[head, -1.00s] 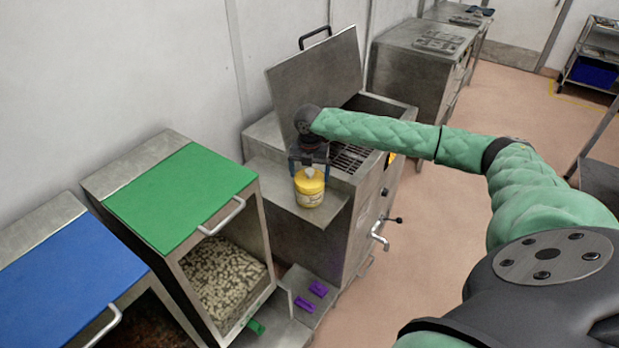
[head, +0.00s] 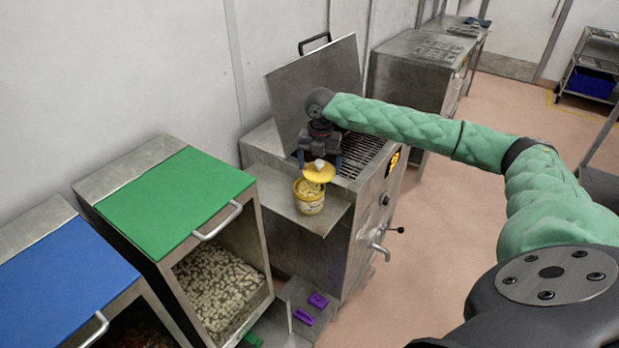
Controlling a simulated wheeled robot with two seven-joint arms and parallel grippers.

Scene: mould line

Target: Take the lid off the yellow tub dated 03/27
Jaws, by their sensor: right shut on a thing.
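The yellow tub (head: 309,206) stands upright on the steel side shelf of the machine. Its top is open and pale pieces show inside. A label is on its side, but the date is too small to read. The yellow lid (head: 319,176) with a pale knob is above the tub and a little to the right, apart from its rim. My right gripper (head: 319,161) is shut on the lid's knob and holds it up. My left gripper is not in view.
The machine's steel cover (head: 318,85) stands open behind my right gripper, over a slatted grate (head: 362,152). A green-topped bin (head: 178,200) and a blue-topped bin (head: 55,285) stand at left. Purple blocks (head: 318,300) lie on a low step.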

